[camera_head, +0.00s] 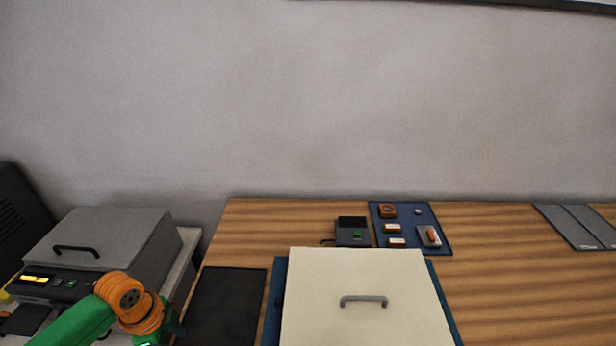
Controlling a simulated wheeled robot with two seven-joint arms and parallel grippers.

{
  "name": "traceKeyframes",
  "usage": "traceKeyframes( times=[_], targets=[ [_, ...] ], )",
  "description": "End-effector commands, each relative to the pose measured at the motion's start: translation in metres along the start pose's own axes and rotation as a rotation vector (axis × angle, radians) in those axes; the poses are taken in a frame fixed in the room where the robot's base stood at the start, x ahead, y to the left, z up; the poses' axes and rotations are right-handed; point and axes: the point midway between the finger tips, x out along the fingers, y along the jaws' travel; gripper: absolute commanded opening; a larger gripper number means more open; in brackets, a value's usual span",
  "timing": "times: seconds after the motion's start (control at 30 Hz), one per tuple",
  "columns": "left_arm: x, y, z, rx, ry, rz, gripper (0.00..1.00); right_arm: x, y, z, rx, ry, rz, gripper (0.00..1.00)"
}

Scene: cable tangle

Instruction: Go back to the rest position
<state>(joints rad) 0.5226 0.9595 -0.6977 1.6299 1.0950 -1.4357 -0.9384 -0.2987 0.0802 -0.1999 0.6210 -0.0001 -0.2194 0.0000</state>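My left arm, green with an orange joint, comes in at the lower left corner. The joint is in front of the grey lidded machine (110,242), and the arm bends down past the bottom edge of the picture. My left gripper does not show. My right arm and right gripper are not in view. I cannot tell what either gripper holds. No loose cable can be made out clearly.
The wooden table (520,290) bears a cream lidded box (365,275), a black mat (225,300), a small dark device (352,232), a blue mat (408,210) with small parts, and grey panels (580,226). Bare wood lies right of the box. A wall stands behind.

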Motion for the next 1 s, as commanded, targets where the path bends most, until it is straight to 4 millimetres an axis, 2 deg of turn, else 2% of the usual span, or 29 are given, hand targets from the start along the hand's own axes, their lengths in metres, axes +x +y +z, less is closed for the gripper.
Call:
traceKeyframes(
  times=[0.03, 0.17, 0.27, 0.37, 0.4, 0.47, 0.5, 0.57, 0.6, 0.63, 0.7, 0.77, 0.8, 0.87, 0.9, 0.97, 1.0],
  targets=[
    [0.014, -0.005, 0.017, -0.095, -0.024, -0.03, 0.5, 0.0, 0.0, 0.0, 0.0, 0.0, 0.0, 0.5],
    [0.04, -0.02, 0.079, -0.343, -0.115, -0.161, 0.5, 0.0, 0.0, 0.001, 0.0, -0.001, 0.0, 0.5],
    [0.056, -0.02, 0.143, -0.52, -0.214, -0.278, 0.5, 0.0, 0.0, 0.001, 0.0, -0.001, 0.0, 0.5],
    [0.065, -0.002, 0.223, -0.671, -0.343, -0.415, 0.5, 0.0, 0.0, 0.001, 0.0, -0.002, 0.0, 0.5],
    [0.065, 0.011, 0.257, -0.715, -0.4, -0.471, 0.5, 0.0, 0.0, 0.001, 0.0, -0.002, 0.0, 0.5],
    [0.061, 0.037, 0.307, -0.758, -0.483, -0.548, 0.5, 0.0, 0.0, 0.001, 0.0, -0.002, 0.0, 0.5],
    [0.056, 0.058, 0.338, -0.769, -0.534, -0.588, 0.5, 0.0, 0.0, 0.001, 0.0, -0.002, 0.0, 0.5],
    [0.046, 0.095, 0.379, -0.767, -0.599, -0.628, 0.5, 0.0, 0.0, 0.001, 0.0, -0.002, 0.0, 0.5],
    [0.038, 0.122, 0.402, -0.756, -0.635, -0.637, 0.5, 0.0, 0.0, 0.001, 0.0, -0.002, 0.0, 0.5],
    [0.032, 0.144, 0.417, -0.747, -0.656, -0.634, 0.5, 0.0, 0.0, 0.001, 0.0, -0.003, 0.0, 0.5],
    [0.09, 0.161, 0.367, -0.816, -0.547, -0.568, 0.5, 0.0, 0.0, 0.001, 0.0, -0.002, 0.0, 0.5],
    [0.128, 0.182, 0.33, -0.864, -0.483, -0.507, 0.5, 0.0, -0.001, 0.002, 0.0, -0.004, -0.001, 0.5],
    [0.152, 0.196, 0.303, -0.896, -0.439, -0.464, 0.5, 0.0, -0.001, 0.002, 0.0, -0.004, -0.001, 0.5],
    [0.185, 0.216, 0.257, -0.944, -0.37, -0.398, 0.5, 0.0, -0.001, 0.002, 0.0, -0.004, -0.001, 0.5],
    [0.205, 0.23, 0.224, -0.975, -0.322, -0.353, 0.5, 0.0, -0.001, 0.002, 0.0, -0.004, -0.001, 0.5],
    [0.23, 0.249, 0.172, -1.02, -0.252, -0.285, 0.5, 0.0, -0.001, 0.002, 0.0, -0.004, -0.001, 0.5],
    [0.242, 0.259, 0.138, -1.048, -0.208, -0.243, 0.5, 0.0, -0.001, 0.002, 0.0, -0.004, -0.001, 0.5]
  ],
)
